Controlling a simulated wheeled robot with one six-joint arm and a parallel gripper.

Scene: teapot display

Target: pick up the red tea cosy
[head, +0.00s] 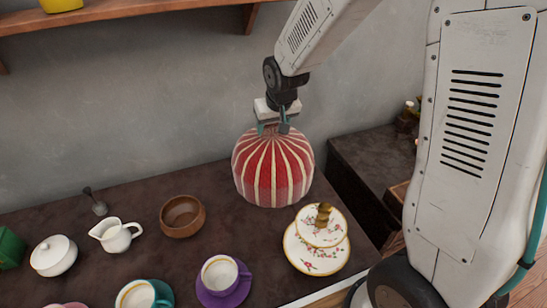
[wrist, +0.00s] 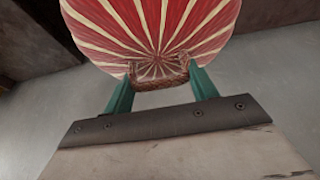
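The red tea cosy (head: 273,170) is a dome with cream stripes. It stands on the dark counter near the back wall, with no clear gap under it. In the wrist view the cosy (wrist: 150,25) fills the top, and its brown braided loop (wrist: 160,80) shows at the crown. My gripper (head: 273,130) is over the top of the cosy, pointing down. In the wrist view its two green fingers (wrist: 160,70) are apart, one at each end of the loop. I cannot tell whether they press on it. The cosy's far side is hidden.
A flowered plate (head: 318,258) with a lidded flowered piece is right of the cosy. A wooden shelf (head: 120,12) is above.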

